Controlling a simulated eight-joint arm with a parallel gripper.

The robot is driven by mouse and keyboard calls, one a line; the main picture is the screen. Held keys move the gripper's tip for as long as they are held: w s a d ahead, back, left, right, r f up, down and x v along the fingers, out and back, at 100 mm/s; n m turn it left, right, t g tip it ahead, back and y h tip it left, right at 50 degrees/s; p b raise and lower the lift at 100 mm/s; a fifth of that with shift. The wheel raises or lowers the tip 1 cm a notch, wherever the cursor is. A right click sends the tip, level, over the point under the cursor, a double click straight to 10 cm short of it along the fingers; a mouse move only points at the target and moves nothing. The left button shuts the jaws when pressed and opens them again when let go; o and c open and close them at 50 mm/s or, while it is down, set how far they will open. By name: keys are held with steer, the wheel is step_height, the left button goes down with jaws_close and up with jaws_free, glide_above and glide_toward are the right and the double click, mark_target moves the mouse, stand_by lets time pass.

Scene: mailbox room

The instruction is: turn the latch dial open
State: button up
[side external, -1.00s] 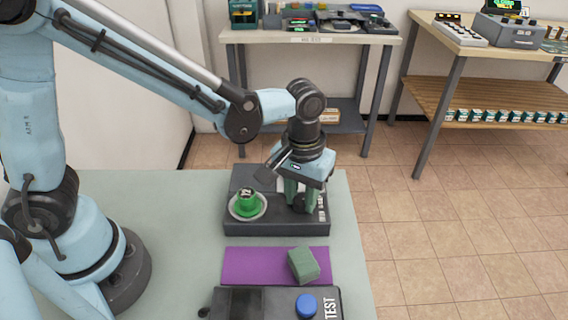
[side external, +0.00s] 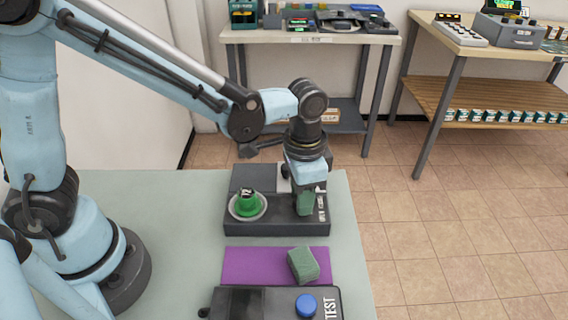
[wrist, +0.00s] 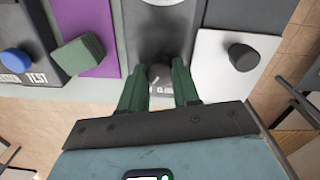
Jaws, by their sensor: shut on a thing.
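The latch dial is a dark round knob (wrist: 160,76) on a dark box (side external: 262,229). In the wrist view it sits between the two green fingers of my gripper (wrist: 159,70). My gripper is shut on the dial and points down at the right part of the box in the side view (side external: 306,207). There the fingers line up edge-on and hide the dial. Some lettering shows on the box beside the dial, partly covered by the fingers, so I cannot read the dial's angle.
A green thing (side external: 247,203) sits on a pale round dish at the box's left. A white panel (wrist: 222,62) with a dark knob (wrist: 243,57) is beside the dial. A green block (side external: 303,264) lies on a purple mat (side external: 245,266); a blue button (side external: 306,305) is in front.

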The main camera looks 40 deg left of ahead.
steer(key=shift+m, duration=0.4)
steer(key=o, duration=1.1)
steer(key=shift+c, duration=0.2)
